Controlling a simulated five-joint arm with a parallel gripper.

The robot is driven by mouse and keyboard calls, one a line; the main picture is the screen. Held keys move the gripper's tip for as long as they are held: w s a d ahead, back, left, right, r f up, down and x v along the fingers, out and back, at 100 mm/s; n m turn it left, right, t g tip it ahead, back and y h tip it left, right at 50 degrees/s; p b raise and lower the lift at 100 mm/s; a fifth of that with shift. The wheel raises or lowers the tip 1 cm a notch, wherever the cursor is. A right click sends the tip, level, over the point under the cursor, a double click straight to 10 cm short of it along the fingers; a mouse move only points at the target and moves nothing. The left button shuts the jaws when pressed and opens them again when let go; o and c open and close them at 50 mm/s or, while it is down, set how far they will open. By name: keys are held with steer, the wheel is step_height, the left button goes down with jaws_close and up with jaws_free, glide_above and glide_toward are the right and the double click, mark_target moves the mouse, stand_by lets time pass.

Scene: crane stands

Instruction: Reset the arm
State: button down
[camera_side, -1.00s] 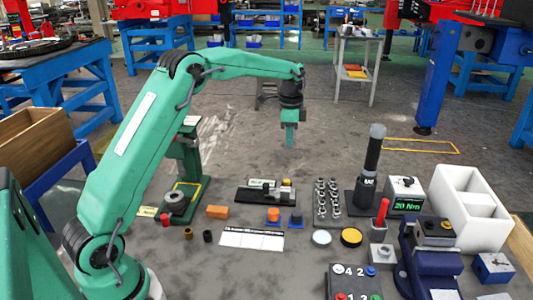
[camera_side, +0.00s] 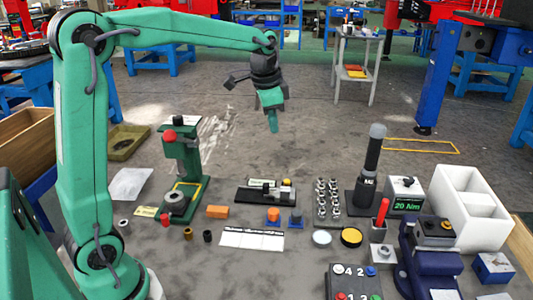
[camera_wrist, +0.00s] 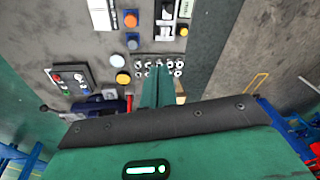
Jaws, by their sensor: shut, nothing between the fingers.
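My gripper (camera_side: 272,121) hangs in the air above the back of the work surface in the side view, well clear of everything below it. Its green fingers are together and hold nothing. In the wrist view my gripper (camera_wrist: 157,75) points toward the bench, with the rack of small metal parts (camera_wrist: 178,68) partly behind its fingers. My arm is raised, with its upper link nearly upright at the left and its forearm reaching right.
Below stand a green press (camera_side: 183,155), an orange block (camera_side: 217,212), a black torque tool (camera_side: 370,165), a white divided bin (camera_side: 470,205), a blue vise (camera_side: 430,260) and a numbered button box (camera_side: 353,282). The air around my gripper is free.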

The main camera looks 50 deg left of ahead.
steer(key=s+d+f+n+t, duration=0.1)
steer(key=s+d+n, duration=0.1)
steer(key=s, duration=0.9)
steer(key=s+d+n+t, duration=0.2)
steer(key=s+d+n, duration=0.1)
steer(key=s, duration=0.9)
steer(key=shift+d+f+n, duration=0.3)
steer(key=shift+f, duration=0.1)
